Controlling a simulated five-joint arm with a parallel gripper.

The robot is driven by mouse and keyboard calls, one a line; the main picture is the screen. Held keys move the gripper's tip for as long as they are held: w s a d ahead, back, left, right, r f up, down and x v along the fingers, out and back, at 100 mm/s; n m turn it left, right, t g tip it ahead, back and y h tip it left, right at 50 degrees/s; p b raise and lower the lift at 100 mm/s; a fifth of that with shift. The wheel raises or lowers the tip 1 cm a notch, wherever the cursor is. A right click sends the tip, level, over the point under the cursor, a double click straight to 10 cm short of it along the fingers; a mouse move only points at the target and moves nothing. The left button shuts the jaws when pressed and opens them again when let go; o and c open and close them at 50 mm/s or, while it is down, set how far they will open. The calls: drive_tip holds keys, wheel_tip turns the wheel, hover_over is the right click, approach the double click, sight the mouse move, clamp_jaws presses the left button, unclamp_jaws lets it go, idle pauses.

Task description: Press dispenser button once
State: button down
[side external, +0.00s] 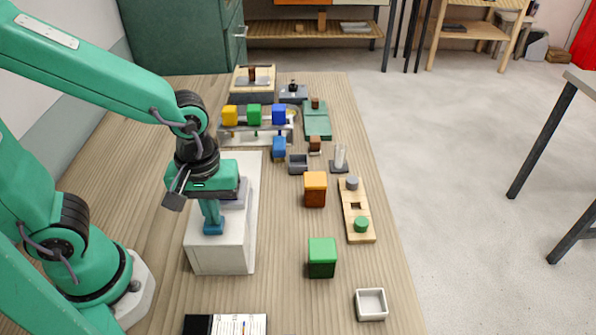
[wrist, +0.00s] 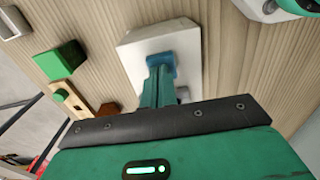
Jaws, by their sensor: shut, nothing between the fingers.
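A white box-shaped unit (side external: 222,256), likely the dispenser, stands on the wooden table below my gripper. It also shows in the wrist view (wrist: 132,49). My gripper (side external: 212,222) is shut and points down over the near part of the box's top; its closed fingers also show in the wrist view (wrist: 159,72). A blue piece (side external: 214,229) sits at the fingertips, against or just above the white top. I cannot tell whether it is the button or part of the fingers, nor whether it is pressed. A greyish raised part (side external: 234,192) of the box is partly hidden behind my gripper.
An orange block (side external: 315,188), a green block (side external: 322,257) and a wooden strip (side external: 357,220) with a green knob stand to the right. A small white tray (side external: 370,304) and a notebook (side external: 238,325) lie in front. Coloured blocks on a rack (side external: 256,130) stand behind.

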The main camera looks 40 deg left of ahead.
drive_tip(key=shift+s+f, duration=0.1)
drive_tip(key=shift+f, duration=0.75)
drive_tip(key=shift+r, duration=0.1)
wheel_tip(320, 180, up, 14)
drive_tip(key=shift+w+r, duration=0.2)
drive_tip(key=shift+r, duration=0.05)
idle(0.9)
drive_tip(key=a+m+t, duration=0.5)
drive_tip(key=a+m, duration=0.4)
drive_tip(key=shift+w+a+f+t, duration=0.15)
drive_tip(key=shift+w+f+t, duration=0.15)
drive_tip(key=shift+w+f, duration=0.05)
